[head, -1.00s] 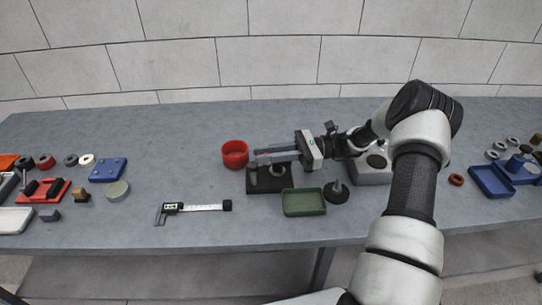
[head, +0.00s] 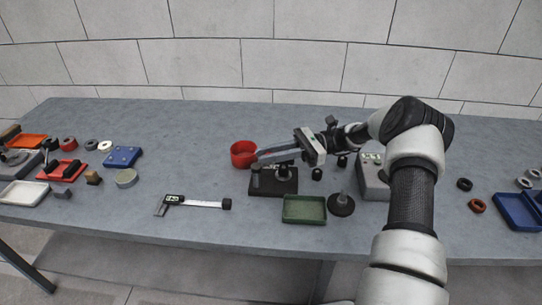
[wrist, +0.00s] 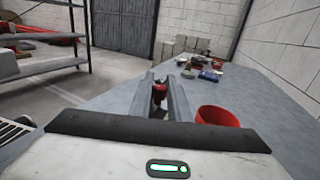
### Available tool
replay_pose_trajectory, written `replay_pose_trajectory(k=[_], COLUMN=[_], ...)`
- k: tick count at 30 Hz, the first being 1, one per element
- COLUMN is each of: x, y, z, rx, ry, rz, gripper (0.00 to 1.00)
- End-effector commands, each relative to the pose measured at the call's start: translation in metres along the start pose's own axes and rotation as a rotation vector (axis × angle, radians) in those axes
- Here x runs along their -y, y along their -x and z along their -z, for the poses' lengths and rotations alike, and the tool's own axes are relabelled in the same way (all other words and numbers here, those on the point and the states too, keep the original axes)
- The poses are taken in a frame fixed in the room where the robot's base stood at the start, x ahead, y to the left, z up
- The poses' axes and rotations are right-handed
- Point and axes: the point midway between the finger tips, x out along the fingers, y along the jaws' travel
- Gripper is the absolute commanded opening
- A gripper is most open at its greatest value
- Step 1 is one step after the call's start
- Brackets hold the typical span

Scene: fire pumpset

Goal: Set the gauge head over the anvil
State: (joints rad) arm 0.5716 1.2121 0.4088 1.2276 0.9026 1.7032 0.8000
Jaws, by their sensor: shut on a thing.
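My gripper (head: 264,158) reaches left over a black base (head: 264,188) with short posts, which I take to be the anvil's stand. Its long grey fingers are tilted slightly down. In the wrist view, my gripper (wrist: 166,88) is closed around a small red and dark part (wrist: 160,92), probably the gauge head. The fingers hide most of this part in the head view, so its exact shape is unclear. The anvil cannot be told apart clearly from the posts. I cannot tell whether the held part touches the base.
A red bowl (head: 242,154) stands just left of the fingertips. A green tray (head: 304,209) and a black round stand (head: 341,205) are in front. A grey box (head: 374,178) is to the right. A caliper (head: 195,203) lies left; bare table surrounds it.

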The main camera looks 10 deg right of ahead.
Motion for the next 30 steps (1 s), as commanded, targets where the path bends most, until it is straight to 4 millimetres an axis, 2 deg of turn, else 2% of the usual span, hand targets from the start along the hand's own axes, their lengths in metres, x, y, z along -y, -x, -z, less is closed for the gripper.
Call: replay_pose_trajectory(k=[15,16,18,26,30], x=[0.0015,0.0015,0.0014,0.0010,0.0014], y=[-0.0006,-0.0006,-0.0006,-0.0007,0.0053], z=[-0.0017,-0.0017,-0.0015,-0.0006,-0.0001], rx=[0.001,0.001,0.001,0.000,0.000], ry=[0.003,0.003,0.003,0.001,0.001], rz=[-0.005,-0.005,-0.005,-0.006,-0.004], gripper=[0.00,0.21,0.33,0.35,0.35])
